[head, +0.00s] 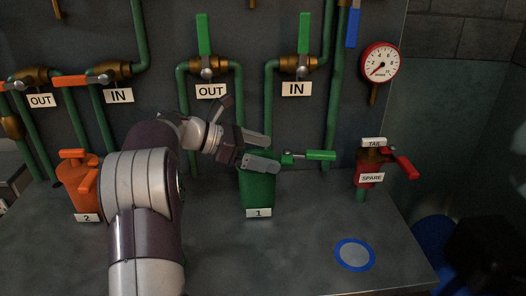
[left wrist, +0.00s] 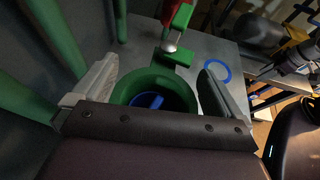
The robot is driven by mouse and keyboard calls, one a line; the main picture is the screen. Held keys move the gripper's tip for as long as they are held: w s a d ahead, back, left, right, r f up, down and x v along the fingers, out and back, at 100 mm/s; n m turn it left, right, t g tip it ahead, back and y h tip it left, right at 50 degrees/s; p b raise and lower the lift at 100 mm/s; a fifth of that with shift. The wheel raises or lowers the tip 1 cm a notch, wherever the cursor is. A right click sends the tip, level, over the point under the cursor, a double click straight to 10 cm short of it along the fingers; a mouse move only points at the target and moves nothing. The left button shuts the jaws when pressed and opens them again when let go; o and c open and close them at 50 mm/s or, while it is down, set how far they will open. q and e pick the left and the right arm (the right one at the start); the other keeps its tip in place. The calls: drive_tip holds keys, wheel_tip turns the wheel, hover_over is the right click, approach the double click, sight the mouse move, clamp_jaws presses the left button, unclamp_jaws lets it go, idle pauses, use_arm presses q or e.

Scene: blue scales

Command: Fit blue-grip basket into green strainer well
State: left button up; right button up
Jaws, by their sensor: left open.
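The green strainer body (head: 257,190), labelled 1, stands on the bench below the OUT and IN pipes. Its round open well (left wrist: 126,92) shows in the left wrist view. A blue grip (left wrist: 149,100) shows inside the well, below the rim; the rest of the basket is hidden, so I cannot tell how it sits. My left gripper (head: 271,153) is over the top of the strainer with its fingers apart. In the left wrist view the fingers stand on either side of the well, and nothing is between them but the well below. My right gripper is not clearly seen.
A green handle (head: 320,155) sticks out right of the strainer. An orange strainer (head: 82,190) labelled 2 stands left, a red spare unit (head: 369,165) right. A blue-ringed disc (head: 355,254) lies on the front right bench (head: 300,258), with bare surface around it.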

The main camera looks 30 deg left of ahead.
use_arm(q)
drive_tip(key=p+v, duration=0.1)
drive_tip(key=v, duration=1.1)
drive_tip(key=shift+a, duration=0.25)
drive_tip(key=shift+s+r, duration=0.15)
